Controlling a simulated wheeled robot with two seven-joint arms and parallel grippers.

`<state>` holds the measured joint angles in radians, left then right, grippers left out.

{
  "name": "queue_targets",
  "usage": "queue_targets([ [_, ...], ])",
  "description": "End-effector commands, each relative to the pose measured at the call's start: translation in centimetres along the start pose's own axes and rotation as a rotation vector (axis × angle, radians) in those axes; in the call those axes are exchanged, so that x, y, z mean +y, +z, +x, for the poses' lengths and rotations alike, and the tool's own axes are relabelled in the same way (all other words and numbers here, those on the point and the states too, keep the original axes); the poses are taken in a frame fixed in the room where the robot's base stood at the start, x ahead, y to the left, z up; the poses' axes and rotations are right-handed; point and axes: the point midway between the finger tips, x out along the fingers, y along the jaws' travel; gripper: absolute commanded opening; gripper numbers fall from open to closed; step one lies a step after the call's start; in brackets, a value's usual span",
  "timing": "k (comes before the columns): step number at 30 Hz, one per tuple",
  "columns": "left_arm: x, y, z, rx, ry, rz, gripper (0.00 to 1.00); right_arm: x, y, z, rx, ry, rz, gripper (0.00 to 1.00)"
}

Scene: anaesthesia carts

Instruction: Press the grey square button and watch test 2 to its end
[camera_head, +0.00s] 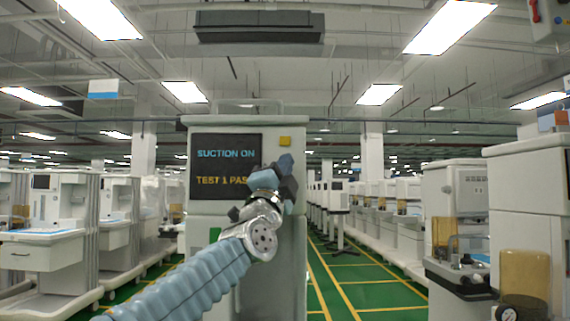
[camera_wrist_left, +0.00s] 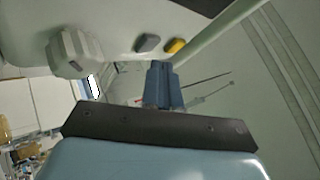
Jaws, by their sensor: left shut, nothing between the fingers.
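The cart (camera_head: 300,250) straight ahead has a dark screen (camera_head: 210,145) reading "SUCTION ON" in blue and "TEST 1 PAS…" in yellow, its end covered by my left gripper (camera_head: 285,163). In the left wrist view the grey square button (camera_wrist_left: 148,43) sits beside a yellow button (camera_wrist_left: 176,45). The yellow button also shows in the head view (camera_head: 285,141); the grey one is hidden there. The left gripper's blue fingers (camera_wrist_left: 161,72) are shut and empty, just below the two buttons in the wrist picture. I cannot tell their exact distance from the panel. My right gripper is not in view.
A pale ribbed knob (camera_wrist_left: 75,52) sticks out left of the grey button in the wrist view. A green patch (camera_head: 214,234) shows on the cart front. Other carts stand left and right (camera_head: 455,195). A green floor aisle (camera_head: 350,275) with yellow lines runs right of the cart.

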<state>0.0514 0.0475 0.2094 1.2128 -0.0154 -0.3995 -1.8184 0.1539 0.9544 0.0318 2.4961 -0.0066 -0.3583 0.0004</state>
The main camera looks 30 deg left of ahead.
Motion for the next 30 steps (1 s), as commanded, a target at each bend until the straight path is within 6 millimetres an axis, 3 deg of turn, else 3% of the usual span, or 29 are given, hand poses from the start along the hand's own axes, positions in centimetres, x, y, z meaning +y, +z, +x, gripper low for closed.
queue_targets([
  [30,0.50,0.56,0.78,0.000,-0.001,0.000,0.00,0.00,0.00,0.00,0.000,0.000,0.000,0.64],
])
